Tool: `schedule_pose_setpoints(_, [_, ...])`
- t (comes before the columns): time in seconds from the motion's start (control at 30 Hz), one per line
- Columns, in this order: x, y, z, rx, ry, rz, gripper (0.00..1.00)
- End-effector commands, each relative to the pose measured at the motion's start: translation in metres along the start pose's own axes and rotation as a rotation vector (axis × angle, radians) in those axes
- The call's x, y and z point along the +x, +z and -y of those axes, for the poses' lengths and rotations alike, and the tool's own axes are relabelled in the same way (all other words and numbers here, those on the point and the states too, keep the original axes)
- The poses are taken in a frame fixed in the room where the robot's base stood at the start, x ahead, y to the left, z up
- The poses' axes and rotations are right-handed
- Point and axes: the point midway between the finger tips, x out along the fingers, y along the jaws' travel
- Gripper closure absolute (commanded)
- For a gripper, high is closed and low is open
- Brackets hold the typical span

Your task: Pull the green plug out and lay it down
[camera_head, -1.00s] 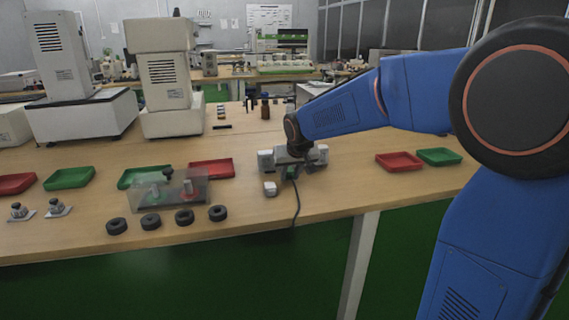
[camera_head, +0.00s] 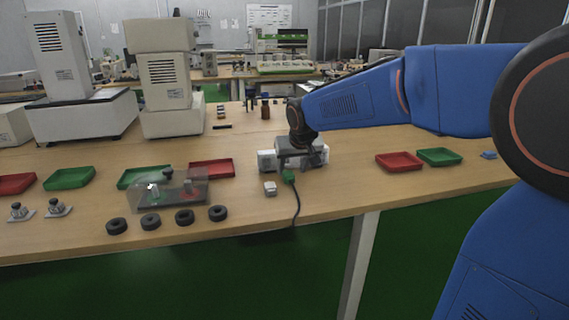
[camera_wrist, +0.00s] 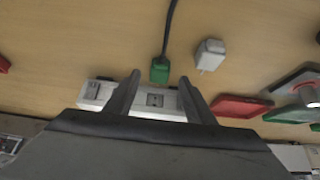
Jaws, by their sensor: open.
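The green plug (camera_head: 289,177) is on the table in front of the white socket block (camera_head: 266,160), with its dark cable (camera_head: 297,208) running to the front edge. In the wrist view the green plug (camera_wrist: 160,71) appears clear of the white socket block (camera_wrist: 155,100), whose middle socket face shows uncovered. My gripper (camera_head: 300,158) is over the socket block and hides part of it. In the wrist view my gripper (camera_wrist: 158,78) is open and empty, its fingers apart on either side of the socket, with the plug beyond the fingertips.
A white plug (camera_head: 270,188) lies just left of the green plug. A clear cover (camera_head: 180,190) and black rings (camera_head: 217,213) stand further left. Red (camera_head: 399,162) and green (camera_head: 439,157) trays lie to the right. The front table edge is close to the plug.

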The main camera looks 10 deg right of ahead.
Motion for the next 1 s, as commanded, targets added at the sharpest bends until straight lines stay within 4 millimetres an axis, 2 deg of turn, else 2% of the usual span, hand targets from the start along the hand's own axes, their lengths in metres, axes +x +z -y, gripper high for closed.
schedule_pose_setpoints(0.03, [-0.012, -0.001, 0.000, 0.000, -0.001, -0.004, 0.51])
schedule_pose_setpoints(0.3, [-0.066, -0.001, 0.000, 0.000, -0.001, -0.004, 0.51])
schedule_pose_setpoints(0.53, [-0.104, 0.000, 0.000, -0.001, -0.001, -0.002, 0.51])
schedule_pose_setpoints(0.73, [-0.120, 0.001, 0.000, 0.000, 0.000, 0.001, 0.51])
schedule_pose_setpoints(1.0, [-0.124, 0.001, 0.000, 0.000, 0.000, 0.001, 0.51])
